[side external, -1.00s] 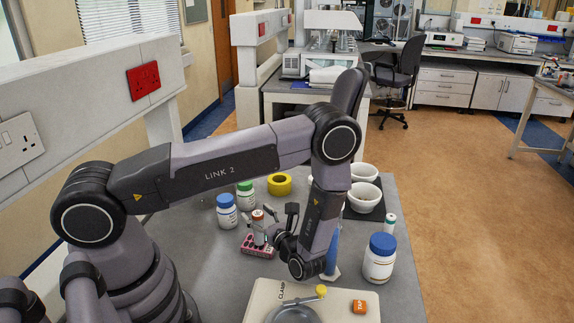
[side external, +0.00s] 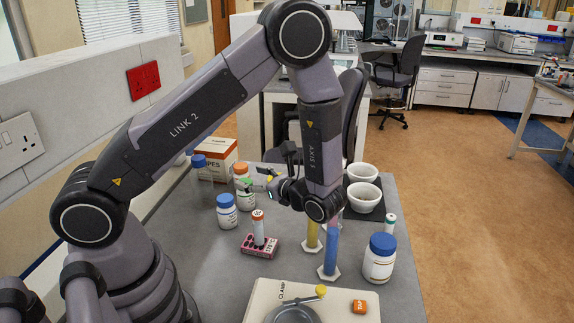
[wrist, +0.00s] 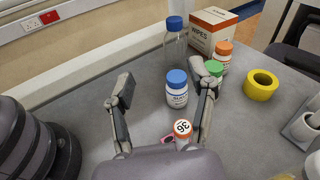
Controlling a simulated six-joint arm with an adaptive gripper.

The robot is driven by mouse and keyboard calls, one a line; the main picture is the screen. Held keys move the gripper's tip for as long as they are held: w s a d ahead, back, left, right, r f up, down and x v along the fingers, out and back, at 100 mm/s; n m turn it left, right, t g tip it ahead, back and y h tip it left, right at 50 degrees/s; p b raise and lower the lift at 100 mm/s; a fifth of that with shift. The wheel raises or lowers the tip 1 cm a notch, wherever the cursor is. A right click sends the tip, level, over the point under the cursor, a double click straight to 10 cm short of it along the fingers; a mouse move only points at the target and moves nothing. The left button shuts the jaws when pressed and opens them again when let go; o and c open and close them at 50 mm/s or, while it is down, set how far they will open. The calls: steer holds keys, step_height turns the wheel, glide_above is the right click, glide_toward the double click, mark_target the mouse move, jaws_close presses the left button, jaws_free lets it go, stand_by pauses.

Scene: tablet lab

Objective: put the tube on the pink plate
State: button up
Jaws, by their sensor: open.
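The tube (side external: 258,228), pale with an orange-red cap, stands upright on the pink plate (side external: 258,252), a small pink block with dark round marks on its top. I cannot tell whether its foot sits in a hole. My gripper (side external: 260,178) is open and empty, raised above and apart from the tube. In the wrist view the tube's cap (wrist: 183,129), with a number on it, shows low between the fingers of my gripper (wrist: 168,84). Only a bit of the pink plate (wrist: 167,138) shows there; the rest is hidden by my gripper.
A blue-capped bottle (side external: 227,211) stands left of the plate. Blue and yellow cylinders (side external: 330,250) and a larger blue-capped jar (side external: 380,258) stand to the right. A clamp board (side external: 345,305) lies in front. Green- and orange-capped bottles and a wipes box (wrist: 213,30) are behind.

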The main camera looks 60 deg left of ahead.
steer(key=s+d+r+n+t+h, duration=0.3)
steer(key=s+r+n+t+h, duration=0.1)
steer(key=s+r+n+h, duration=0.3)
steer(key=s+d+r+n+t+h, duration=0.4)
steer(key=s+r+n+h, duration=0.2)
steer(key=r, duration=0.6)
steer(key=s+h, duration=0.1)
steer(key=h, duration=0.1)
steer(key=shift+s+n+t+h, duration=0.2)
steer(key=shift+n+t+h, duration=0.1)
steer(key=shift+n+h, duration=0.1)
